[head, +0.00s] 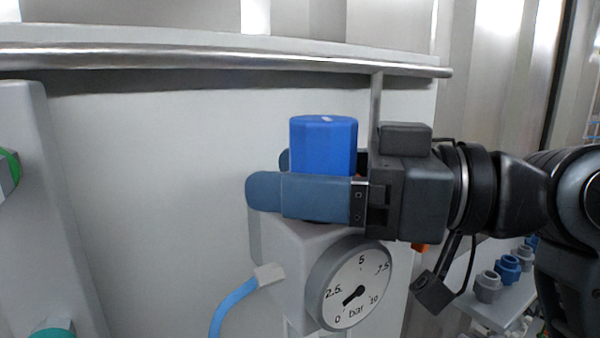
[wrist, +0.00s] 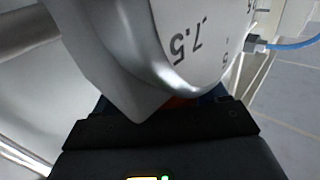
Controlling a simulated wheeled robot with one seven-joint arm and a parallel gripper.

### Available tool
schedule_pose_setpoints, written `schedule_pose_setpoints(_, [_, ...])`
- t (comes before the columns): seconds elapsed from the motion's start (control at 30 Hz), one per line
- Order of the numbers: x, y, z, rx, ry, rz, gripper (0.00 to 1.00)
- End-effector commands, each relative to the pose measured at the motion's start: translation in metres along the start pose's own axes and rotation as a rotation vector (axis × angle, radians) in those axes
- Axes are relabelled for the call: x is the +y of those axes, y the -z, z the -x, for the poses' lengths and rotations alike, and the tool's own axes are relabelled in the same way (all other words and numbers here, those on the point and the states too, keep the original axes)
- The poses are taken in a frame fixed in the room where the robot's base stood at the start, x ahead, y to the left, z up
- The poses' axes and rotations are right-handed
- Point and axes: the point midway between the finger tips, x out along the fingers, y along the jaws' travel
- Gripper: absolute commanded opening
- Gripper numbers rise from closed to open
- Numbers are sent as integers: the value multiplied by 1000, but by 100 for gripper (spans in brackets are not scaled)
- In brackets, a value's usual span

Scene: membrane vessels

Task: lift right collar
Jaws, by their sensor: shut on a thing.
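A blue knob (head: 323,146) stands upright on a grey housing with a round pressure gauge (head: 357,286) on its front. My gripper (head: 275,175) reaches in from the right, with one finger in front of the knob's lower end and one behind it. It is shut on the collar just under the knob. The fingers hide nearly all of the collar. A sliver of red, which looks like the collar, shows in the wrist view (wrist: 180,102) between the gauge and my gripper. Whether the collar is raised cannot be told.
A metal rail (head: 220,62) runs along the panel above the knob. A blue hose (head: 232,305) leaves the housing at lower left. A grey post (head: 45,190) with green parts stands at far left. Blue and grey fittings (head: 507,268) sit on a shelf at lower right.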

Motion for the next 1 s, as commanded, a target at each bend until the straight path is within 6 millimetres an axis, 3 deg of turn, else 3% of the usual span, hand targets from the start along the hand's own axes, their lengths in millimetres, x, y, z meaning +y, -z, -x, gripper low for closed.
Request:
schedule_pose_setpoints(0.23, [0,0,0,0,-1,0,18])
schedule_pose_setpoints(0.7, [0,16,0,4,-2,2,17])
schedule_pose_setpoints(0.73, [0,16,1,5,-2,2,74])
schedule_pose_setpoints(0.93, [0,16,0,3,-1,1,93])
schedule_pose_setpoints(1.0, [0,15,0,2,-1,1,93])
